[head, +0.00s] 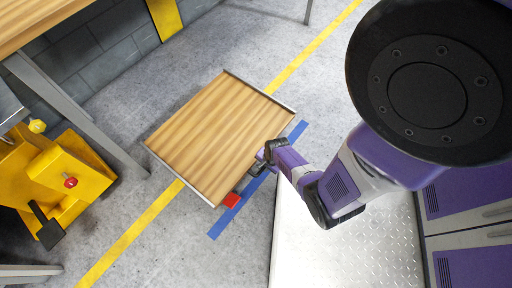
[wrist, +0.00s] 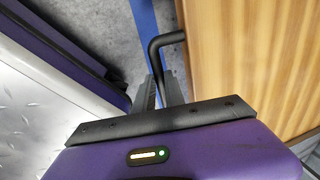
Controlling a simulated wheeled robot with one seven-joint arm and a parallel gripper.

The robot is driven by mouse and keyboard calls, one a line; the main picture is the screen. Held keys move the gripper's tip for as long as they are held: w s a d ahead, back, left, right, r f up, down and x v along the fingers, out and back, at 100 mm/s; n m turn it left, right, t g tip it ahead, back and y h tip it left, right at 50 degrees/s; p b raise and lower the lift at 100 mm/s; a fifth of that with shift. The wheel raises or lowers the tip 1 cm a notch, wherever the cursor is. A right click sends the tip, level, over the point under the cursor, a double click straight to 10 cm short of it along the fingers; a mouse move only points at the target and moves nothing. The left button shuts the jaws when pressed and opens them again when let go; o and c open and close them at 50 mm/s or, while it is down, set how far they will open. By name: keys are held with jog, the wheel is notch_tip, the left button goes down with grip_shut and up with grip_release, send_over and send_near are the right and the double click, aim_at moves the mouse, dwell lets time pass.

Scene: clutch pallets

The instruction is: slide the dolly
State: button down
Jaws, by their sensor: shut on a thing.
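The dolly (head: 220,132) is a low wooden platform with thin grey metal edges. It stands at an angle on the floor in the head view, over the yellow floor line. In the wrist view its wooden deck (wrist: 245,50) fills the right side, and a black bent handle (wrist: 165,40) sticks out from its edge. My gripper (head: 264,155) is at the dolly's right edge in the head view. In the wrist view my gripper (wrist: 160,88) is shut on the handle.
A yellow machine (head: 70,180) and a table leg (head: 75,110) stand at left. Grey floor is clear beyond the dolly.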

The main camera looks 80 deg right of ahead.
jog(key=shift+s+a, duration=0.4)
jog(key=shift+s, duration=0.25)
jog(key=shift+s+a, duration=0.4)
jog(key=shift+s, duration=0.2)
jog(key=c, duration=1.4)
grip_release()
jog(key=shift+r+p, duration=0.1)
jog(key=shift+p, duration=0.25)
